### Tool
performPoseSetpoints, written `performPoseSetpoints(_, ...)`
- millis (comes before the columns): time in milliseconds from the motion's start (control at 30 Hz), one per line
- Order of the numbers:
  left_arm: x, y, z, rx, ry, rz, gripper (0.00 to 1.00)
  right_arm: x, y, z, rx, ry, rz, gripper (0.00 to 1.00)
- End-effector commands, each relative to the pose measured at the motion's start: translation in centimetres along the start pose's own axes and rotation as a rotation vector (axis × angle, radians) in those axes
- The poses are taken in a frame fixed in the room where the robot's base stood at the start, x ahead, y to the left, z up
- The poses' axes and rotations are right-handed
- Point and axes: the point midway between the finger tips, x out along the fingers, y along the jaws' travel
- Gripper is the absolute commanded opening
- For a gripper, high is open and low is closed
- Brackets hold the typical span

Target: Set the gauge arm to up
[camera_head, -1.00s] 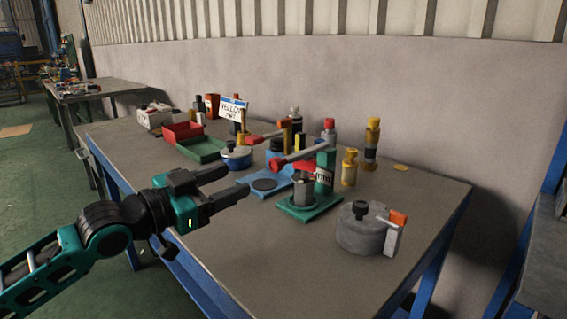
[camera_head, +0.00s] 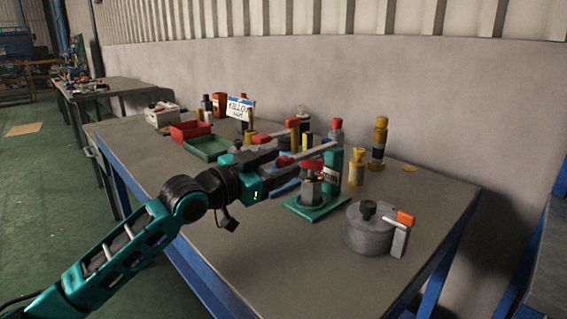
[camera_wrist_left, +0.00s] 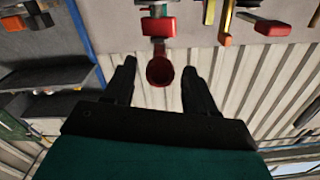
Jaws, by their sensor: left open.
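In the left wrist view the round red knob (camera_wrist_left: 160,71) sits between the two open fingertips (camera_wrist_left: 159,65), with a gap visible on each side. My right gripper is not in view.
A grey round pot-like fixture (camera_head: 368,229) with an orange-tipped lever stands to the right. Red (camera_head: 190,130) and green (camera_head: 207,147) trays lie to the left. The front of the table is clear.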

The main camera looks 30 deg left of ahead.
Motion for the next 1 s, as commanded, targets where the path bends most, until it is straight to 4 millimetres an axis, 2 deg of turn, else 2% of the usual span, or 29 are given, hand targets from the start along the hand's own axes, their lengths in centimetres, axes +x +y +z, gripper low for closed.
performPoseSetpoints(200, 1.4, 0.1, 0.0, 0.0, 0.0, 0.001, 0.56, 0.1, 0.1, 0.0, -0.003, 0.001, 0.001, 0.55)
performPoseSetpoints(533, 1.6, 0.1, 0.0, 0.0, -0.001, 0.002, 0.55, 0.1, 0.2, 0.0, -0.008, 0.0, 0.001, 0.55)
performPoseSetpoints(1000, 1.6, 0.1, 0.0, 0.0, -0.001, 0.002, 0.1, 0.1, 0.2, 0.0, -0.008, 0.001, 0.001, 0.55)
